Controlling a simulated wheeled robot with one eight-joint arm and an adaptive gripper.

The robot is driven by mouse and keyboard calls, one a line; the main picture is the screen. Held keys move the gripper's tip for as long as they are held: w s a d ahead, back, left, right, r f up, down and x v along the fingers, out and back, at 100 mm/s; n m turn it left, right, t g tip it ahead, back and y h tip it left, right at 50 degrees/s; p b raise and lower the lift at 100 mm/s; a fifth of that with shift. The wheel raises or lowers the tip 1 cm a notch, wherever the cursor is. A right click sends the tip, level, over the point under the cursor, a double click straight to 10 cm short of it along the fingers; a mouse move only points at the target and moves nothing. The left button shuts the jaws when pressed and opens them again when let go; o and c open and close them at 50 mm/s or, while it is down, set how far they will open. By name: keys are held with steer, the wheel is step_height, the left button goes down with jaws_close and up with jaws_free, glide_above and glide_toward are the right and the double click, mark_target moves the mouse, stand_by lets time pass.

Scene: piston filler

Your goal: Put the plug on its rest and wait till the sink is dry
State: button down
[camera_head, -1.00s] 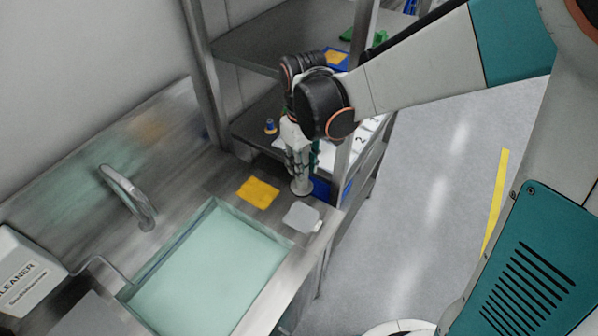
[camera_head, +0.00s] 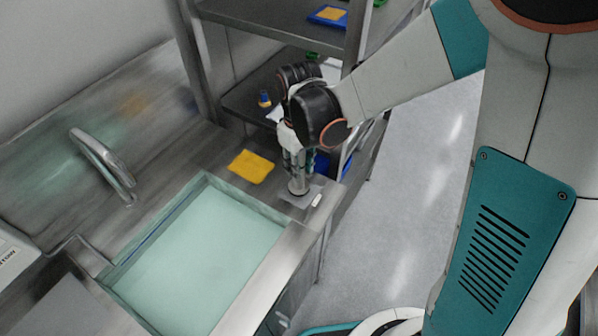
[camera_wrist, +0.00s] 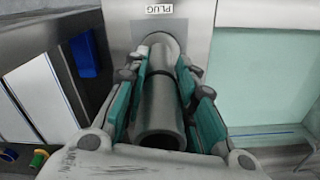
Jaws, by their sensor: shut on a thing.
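The plug is a grey metal tube (camera_wrist: 160,110); its round foot also shows in the head view (camera_head: 298,187). My gripper (camera_head: 297,165) is shut around the tube, with a teal-lined finger on each side in the wrist view (camera_wrist: 162,75). The plug stands about upright over its rest, a light grey square plate (camera_head: 288,199) at the counter's right corner. A white label reading PLUG (camera_wrist: 159,9) lies at the plate's edge. I cannot tell whether the foot touches the plate. The sink (camera_head: 285,246) holds pale green water (camera_head: 200,262); its drain is not visible.
A yellow cloth (camera_head: 251,167) lies on the counter left of the plug. The faucet (camera_head: 103,165) stands behind the sink. A metal shelf rack (camera_head: 275,28) with blue bins stands close behind my gripper. Open floor (camera_head: 400,220) lies to the right.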

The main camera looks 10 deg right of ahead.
steer(key=shift+f, duration=0.7)
steer(key=shift+f+b, duration=0.2)
steer(key=shift+b, duration=0.15)
steer(key=c, duration=1.3)
jaws_free()
steer(key=shift+r, duration=0.15)
step_height(320, 180, up, 12)
steer(key=p, duration=0.9)
steer(key=shift+d+r, duration=0.1)
